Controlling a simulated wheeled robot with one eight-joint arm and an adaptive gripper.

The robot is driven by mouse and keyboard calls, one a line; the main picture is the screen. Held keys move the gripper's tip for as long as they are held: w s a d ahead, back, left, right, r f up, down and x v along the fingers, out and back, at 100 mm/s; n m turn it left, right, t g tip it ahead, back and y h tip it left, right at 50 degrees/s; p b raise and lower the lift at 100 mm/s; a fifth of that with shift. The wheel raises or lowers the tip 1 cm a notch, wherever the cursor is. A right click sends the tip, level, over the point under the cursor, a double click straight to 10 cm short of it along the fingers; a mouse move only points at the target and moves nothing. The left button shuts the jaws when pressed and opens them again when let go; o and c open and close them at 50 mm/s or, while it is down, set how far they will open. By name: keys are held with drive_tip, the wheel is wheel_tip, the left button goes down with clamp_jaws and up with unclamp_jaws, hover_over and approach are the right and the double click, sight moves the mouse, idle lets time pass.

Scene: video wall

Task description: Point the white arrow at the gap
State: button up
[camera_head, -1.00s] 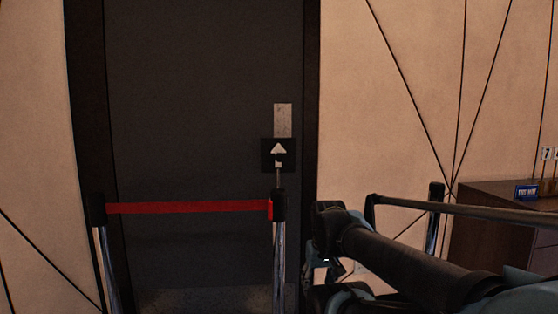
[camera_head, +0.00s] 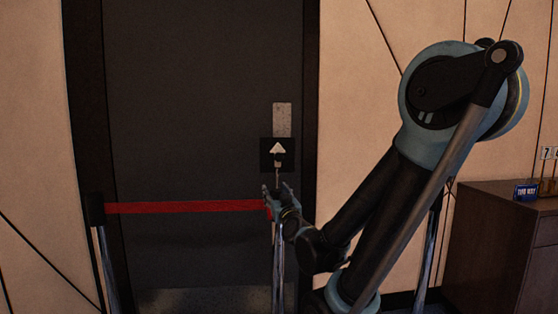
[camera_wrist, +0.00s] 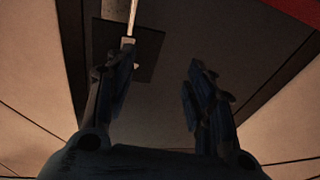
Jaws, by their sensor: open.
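The white arrow (camera_head: 277,149) is on a small black square sign (camera_head: 265,160) on top of a stanchion post; it points up. My gripper (camera_head: 277,190) is open just below the sign, in front of the post top. In the wrist view, my gripper (camera_wrist: 157,62) has its fingers apart; the dark sign (camera_wrist: 150,55) and a pale rod (camera_wrist: 131,18) are by the left finger, which hides part of them. Whether they touch is unclear. A red belt (camera_head: 180,207) spans from this post to the left post (camera_head: 96,212). My arm covers much of the space right of the middle post.
Another post (camera_head: 428,260) stands to the right, partly behind my arm. A dark door (camera_head: 190,90) with a pale plate (camera_head: 282,118) is behind the sign. A brown cabinet (camera_head: 495,240) with a blue sign (camera_head: 526,191) stands at the far right.

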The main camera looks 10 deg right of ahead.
sight(279, 158)
wheel_tip(279, 158, up, 4)
drive_tip(key=d+m+t+h, duration=0.3)
drive_tip(key=x, duration=1.6)
drive_tip(key=shift+w, duration=0.15)
drive_tip(key=c, duration=1)
